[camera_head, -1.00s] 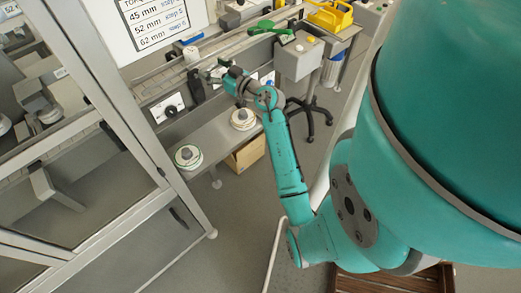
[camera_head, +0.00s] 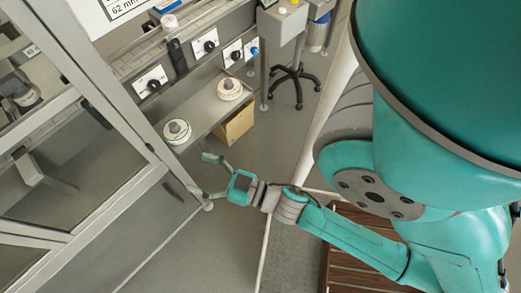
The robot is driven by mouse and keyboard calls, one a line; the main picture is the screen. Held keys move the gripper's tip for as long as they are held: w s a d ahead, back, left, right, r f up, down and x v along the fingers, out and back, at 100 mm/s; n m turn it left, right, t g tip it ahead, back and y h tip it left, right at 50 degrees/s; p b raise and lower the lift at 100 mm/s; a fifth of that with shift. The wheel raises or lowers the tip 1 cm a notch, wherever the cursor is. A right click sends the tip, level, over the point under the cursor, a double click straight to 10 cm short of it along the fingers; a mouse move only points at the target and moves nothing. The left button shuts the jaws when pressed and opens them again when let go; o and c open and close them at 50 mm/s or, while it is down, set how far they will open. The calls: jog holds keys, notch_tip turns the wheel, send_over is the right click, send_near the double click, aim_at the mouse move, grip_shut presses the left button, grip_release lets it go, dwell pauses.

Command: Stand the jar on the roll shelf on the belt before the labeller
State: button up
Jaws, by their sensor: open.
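A pale, round-topped jar (camera_head: 169,22) stands on the belt (camera_head: 152,40) at the top of the view, by the rails. The roll shelf (camera_head: 203,108) is the low grey ledge below the machine front. It bears two label rolls, a green-edged one (camera_head: 176,132) and a cream one (camera_head: 229,88), each with a grey centre piece. I make out no separate jar on this shelf. My gripper (camera_head: 207,177) is open and empty, its fingers spread to the left. It is in front of the shelf, below the green-edged roll in the picture, and apart from both rolls.
A glass-doored metal frame (camera_head: 110,95) fills the left side, close to my gripper. A cardboard box (camera_head: 235,124) stands under the shelf. Several knobs and a black cylinder (camera_head: 178,57) are on the machine front. A wheeled stand (camera_head: 292,80) is at the back. Floor is clear right of the shelf.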

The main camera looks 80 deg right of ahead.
jog(key=s+a+f+n+g+y, duration=0.1)
jog(key=s+a+g, duration=0.1)
jog(key=s, duration=0.5)
jog(key=s+a+f+g+y, duration=0.1)
jog(key=s+a+g, duration=0.1)
jog(key=s, duration=0.6)
jog(key=shift+a+f+n+g, duration=0.15)
jog(key=shift+a+n+g, duration=0.1)
jog(key=shift+n+g, duration=0.15)
